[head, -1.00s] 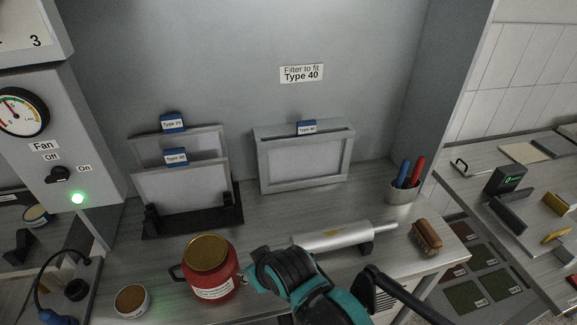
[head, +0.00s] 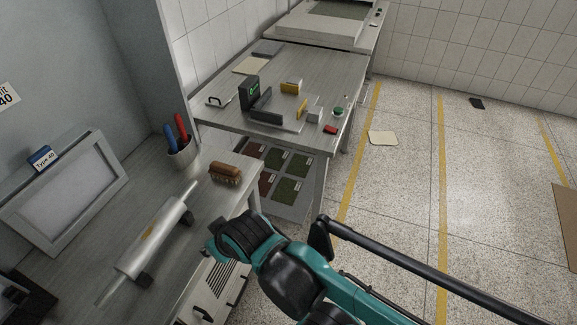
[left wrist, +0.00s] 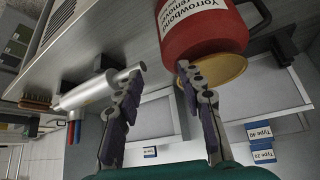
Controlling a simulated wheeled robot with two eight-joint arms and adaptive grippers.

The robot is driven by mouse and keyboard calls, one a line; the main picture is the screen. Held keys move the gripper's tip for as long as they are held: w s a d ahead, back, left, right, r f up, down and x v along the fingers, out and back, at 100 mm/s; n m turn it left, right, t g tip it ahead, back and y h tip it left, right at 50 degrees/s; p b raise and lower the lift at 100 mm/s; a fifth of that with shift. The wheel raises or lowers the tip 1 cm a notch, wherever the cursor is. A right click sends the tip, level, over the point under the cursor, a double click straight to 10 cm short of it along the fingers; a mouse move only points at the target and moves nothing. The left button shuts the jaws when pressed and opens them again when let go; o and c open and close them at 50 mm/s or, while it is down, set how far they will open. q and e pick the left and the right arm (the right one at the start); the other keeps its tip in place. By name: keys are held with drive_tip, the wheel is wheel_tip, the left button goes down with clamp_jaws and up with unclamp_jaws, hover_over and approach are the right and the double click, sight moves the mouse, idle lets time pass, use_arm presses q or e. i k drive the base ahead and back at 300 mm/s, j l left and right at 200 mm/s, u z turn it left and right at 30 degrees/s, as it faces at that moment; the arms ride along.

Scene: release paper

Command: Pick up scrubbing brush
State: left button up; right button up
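The scrubbing brush (head: 225,172), with a brown back and pale bristles, lies near the far right corner of the grey bench in the head view. It also shows small at the far left of the left wrist view (left wrist: 36,103), which is upside down. My left gripper (left wrist: 158,80) is open and empty, its fingers spread in front of a red jar (left wrist: 203,32) and a metal roller (left wrist: 88,93), well short of the brush. A teal and black arm of mine covers the bench's front in the head view; no fingertips show there. My right gripper is not in view.
The roller (head: 148,240) lies left of the brush. A cup (head: 182,150) with red and blue handles stands behind it. A framed filter (head: 65,195) leans at the left. A second table (head: 300,75) with several items stands beyond. Bench space around the brush looks clear.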

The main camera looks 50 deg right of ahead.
sight(218, 169)
drive_tip(key=z, duration=1.05)
drive_tip(key=u, duration=0.45)
drive_tip(key=k+j+u, duration=0.1)
drive_tip(key=u, duration=0.3)
drive_tip(key=j+u, duration=0.15)
drive_tip(key=u, duration=0.3)
drive_tip(key=j+u, duration=0.15)
drive_tip(key=u, duration=0.3)
drive_tip(key=z, duration=1.4)
drive_tip(key=i+l+u, duration=0.1)
drive_tip(key=l+u, duration=0.15)
drive_tip(key=u, duration=0.2)
drive_tip(key=i+l+u, duration=0.1)
drive_tip(key=l+u, duration=0.15)
drive_tip(key=u, duration=0.2)
drive_tip(key=i+l+u, duration=0.2)
drive_tip(key=l, duration=0.8)
drive_tip(key=l+u, duration=0.2)
drive_tip(key=l, duration=0.8)
